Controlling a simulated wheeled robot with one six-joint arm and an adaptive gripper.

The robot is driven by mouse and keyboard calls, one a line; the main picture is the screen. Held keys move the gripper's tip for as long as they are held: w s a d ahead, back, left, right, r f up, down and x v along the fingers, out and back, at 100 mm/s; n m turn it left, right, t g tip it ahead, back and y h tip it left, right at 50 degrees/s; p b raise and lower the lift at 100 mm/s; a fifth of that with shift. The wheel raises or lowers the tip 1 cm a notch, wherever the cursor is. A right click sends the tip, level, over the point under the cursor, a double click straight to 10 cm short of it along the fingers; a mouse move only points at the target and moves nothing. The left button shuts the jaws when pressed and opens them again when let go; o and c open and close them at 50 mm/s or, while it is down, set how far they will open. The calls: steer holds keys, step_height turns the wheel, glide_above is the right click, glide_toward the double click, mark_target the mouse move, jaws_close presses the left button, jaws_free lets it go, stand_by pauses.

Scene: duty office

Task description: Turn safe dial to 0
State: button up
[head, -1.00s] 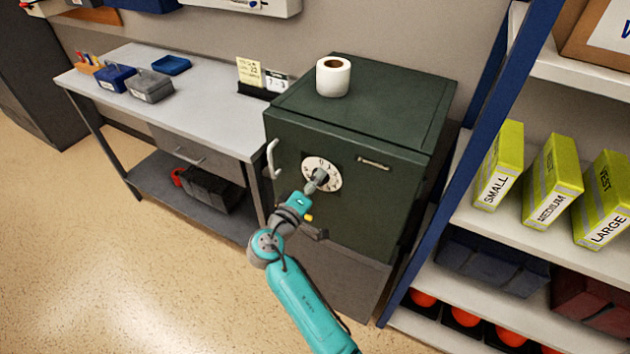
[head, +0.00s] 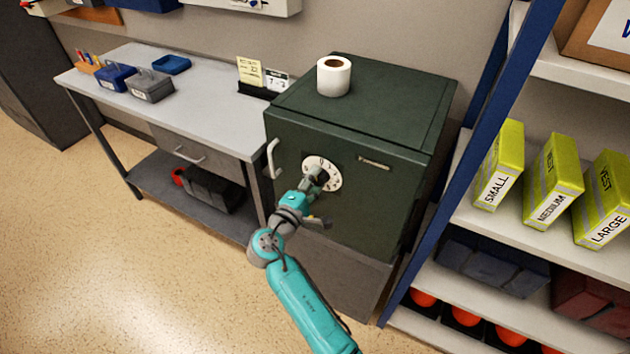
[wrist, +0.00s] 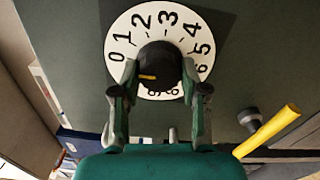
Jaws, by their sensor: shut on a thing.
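In the wrist view, the dial plate (wrist: 197,32) shows 0 at left and 1 to 5 along the top and right; lower numbers are partly hidden. My gripper (wrist: 158,85) is shut on the black dial knob (wrist: 160,60), one finger on each side. A short yellow mark on the knob points left, a little below the 0; the exact number it meets is hard to tell.
A pale door handle (head: 272,158) is left of the dial. A yellow bar (wrist: 268,130) sticks out beside my gripper. A paper roll (head: 334,76) stands on the safe. A workbench (head: 215,115) is at left; blue-framed shelves with yellow vest packs (head: 497,170) are close at right.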

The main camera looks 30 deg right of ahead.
stand_by(0.4)
steer(key=o, duration=1.1)
steer(key=shift+o, duration=0.2)
steer(key=v, duration=1.2)
